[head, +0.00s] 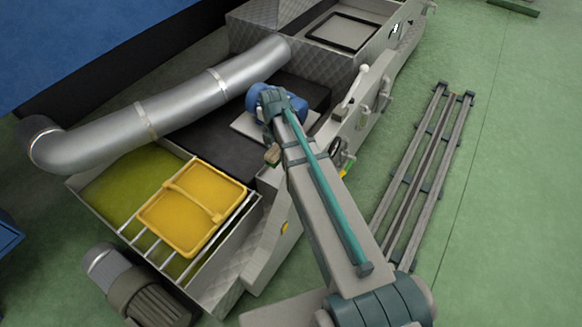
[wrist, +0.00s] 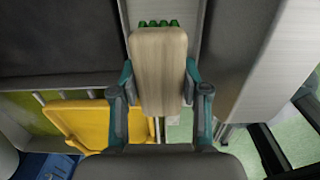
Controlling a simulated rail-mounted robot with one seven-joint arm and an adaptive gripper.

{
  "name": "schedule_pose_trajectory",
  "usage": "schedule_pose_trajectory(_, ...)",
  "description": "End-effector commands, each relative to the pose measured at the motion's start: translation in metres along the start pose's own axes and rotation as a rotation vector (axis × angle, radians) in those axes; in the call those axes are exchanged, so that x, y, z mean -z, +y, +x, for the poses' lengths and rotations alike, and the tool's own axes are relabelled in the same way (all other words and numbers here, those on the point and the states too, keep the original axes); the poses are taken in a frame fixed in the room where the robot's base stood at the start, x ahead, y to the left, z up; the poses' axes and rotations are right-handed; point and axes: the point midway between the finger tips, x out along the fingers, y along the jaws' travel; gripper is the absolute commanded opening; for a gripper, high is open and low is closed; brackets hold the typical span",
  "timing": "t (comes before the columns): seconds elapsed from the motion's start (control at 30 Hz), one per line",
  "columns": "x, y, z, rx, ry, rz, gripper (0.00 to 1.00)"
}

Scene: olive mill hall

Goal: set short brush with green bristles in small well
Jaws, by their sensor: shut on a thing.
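My gripper (wrist: 160,88) is shut on the short brush, with one finger on each side of its pale wooden body (wrist: 158,65). Green bristles (wrist: 160,23) show at the far end of the brush in the wrist view. In the head view a small piece of the wood (head: 272,154) shows beside my arm, above the machine's edge; my arm hides most of the gripper. A dark-rimmed recess (head: 343,31) lies in the machine's top at the upper right. I cannot tell whether it is the small well.
A yellow tray (head: 182,226) with a handle rests on bars over a vat of green liquid (head: 125,190). A thick silver pipe (head: 185,105) crosses the machine. A lever (head: 356,84) stands up near my arm. Metal rails (head: 420,170) lie on the green floor.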

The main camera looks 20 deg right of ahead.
Motion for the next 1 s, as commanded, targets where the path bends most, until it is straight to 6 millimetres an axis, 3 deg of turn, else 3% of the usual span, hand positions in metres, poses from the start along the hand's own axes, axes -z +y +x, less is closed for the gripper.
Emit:
schedule_pose_trajectory(0.17,0.004,-0.005,0.01,0.001,0.001,-0.002,0.13)
schedule_pose_trajectory(0.5,0.003,-0.004,0.061,0.002,0.001,-0.002,0.13)
schedule_pose_trajectory(0.67,0.003,-0.004,0.071,0.001,0.001,-0.002,0.13)
schedule_pose_trajectory(0.9,0.003,-0.004,0.1,0.001,0.001,-0.002,0.13)
schedule_pose_trajectory(1.0,0.003,-0.004,0.102,0.0,0.0,-0.002,0.13)
